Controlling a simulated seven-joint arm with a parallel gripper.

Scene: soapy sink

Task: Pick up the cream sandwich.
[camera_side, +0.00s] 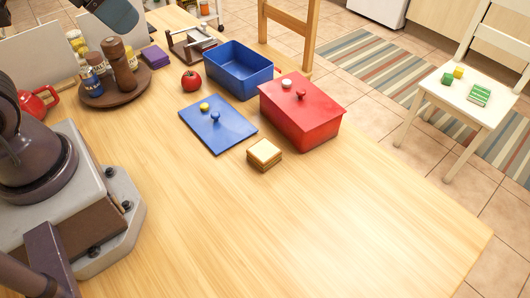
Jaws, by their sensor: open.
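The cream sandwich (264,153) is a small square block with pale cream top and a browner side. I cannot see my gripper in this view.
A red lidded box (309,119) stands close behind the sandwich. A blue lid (222,134) with a yellow item on it lies to the left. An open blue box (240,86), a tomato (191,80) and a round tray of bottles (94,98) stand farther back. The table's front is clear.

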